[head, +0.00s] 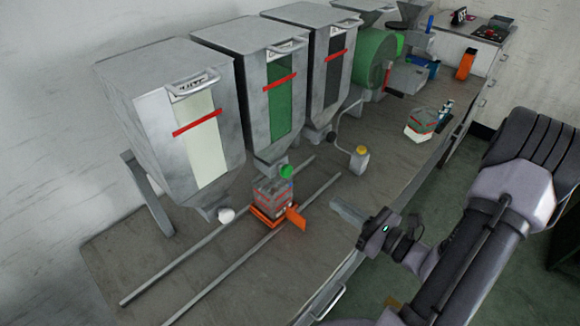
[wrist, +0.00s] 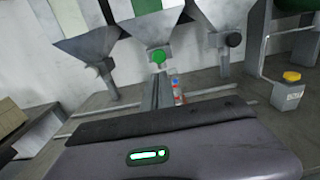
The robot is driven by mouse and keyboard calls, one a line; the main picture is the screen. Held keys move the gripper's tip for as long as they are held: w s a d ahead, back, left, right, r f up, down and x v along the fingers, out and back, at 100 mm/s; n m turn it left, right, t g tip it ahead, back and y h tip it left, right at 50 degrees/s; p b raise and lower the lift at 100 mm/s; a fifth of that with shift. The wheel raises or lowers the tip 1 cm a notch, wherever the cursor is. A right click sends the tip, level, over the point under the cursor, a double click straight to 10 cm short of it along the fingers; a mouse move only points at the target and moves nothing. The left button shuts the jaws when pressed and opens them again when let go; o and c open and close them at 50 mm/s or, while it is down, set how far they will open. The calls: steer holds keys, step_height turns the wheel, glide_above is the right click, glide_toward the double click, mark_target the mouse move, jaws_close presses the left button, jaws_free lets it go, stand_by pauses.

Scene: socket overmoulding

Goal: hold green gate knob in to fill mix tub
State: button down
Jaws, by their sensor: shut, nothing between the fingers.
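The green gate knob (head: 286,171) sits at the bottom outlet of the middle hopper (head: 272,99), which has a green window. In the wrist view the knob (wrist: 159,55) faces me, just above my fingertips. The mix tub (head: 272,195), a clear box with red marks, stands on an orange carriage (head: 296,217) under that outlet. In the wrist view the tub (wrist: 177,92) is mostly hidden behind my fingers. My gripper (head: 335,203) is shut and empty, in front of and to the right of the tub, apart from the knob. My fingers (wrist: 160,78) also show in the wrist view.
Two rails (head: 225,257) run along the bench under the hoppers. A white knob (head: 226,215) is at the left hopper and a black knob (head: 331,137) at the right one.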

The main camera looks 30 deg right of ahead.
mark_target(289, 172)
steer(key=shift+s, duration=0.1)
steer(key=b+x, duration=0.2)
steer(key=x, duration=1.1)
steer(key=shift+a+f, duration=0.1)
steer(key=shift+a, duration=0.05)
steer(key=shift+w+a, duration=0.1)
steer(key=shift+w, duration=0.45)
steer(key=shift+x, duration=0.85)
stand_by(5.0)
